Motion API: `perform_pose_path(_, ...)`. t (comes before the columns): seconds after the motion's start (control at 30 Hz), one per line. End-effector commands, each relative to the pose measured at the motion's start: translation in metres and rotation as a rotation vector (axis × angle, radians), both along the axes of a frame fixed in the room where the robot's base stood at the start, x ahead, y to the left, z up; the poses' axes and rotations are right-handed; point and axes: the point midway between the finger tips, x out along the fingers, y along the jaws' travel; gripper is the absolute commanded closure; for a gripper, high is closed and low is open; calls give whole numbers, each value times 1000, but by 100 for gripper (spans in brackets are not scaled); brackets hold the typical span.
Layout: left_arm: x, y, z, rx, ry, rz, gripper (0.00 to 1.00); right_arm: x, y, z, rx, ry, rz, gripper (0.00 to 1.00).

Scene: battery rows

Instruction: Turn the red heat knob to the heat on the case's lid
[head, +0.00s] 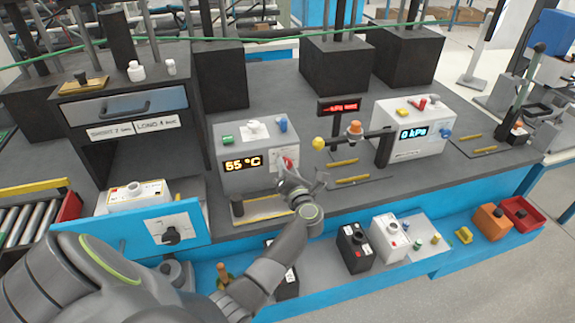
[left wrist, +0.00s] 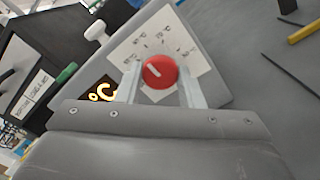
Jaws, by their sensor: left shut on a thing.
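The red heat knob (head: 288,162) is on the front of a grey heater box (head: 228,181) whose display (head: 243,163) reads 55 °C. My left gripper (head: 291,172) is shut on this knob, with one finger on each side of it. In the left wrist view the knob (left wrist: 160,71) has a white pointer mark slanting to the upper left. A white dial card (left wrist: 150,45) with small marks, too small to read, surrounds it. A blue upright panel (head: 85,243), which may be the case's lid, carries a white card (head: 188,221); its writing is unreadable. My right gripper is out of view.
A dark cabinet (head: 75,135) with a drawer stands at the left. A stand with a yellow ball (head: 318,144) and a gauge box reading 0 kPa (head: 400,143) are to the right. Black (head: 354,250) and white (head: 388,240) blocks sit on the lower front shelf.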

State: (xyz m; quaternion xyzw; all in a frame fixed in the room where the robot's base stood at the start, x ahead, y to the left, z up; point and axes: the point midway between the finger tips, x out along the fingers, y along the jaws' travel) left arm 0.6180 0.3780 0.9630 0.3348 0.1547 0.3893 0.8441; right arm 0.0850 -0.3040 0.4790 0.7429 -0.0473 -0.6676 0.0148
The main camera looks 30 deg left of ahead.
Motion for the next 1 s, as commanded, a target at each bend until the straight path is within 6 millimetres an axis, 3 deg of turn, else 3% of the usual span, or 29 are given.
perform_pose_path(0.53, 0, 0, 1, 22, 22, -1, 89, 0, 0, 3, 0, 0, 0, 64)
perform_pose_path(0.57, 0, 0, 1, 21, 21, -1, 65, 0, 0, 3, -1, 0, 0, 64)
perform_pose_path(0.7, 0, 0, 1, 21, 21, -1, 46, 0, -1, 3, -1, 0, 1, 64)
perform_pose_path(1.0, 0, 0, 0, 20, 22, -1, 45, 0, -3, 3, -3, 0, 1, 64)
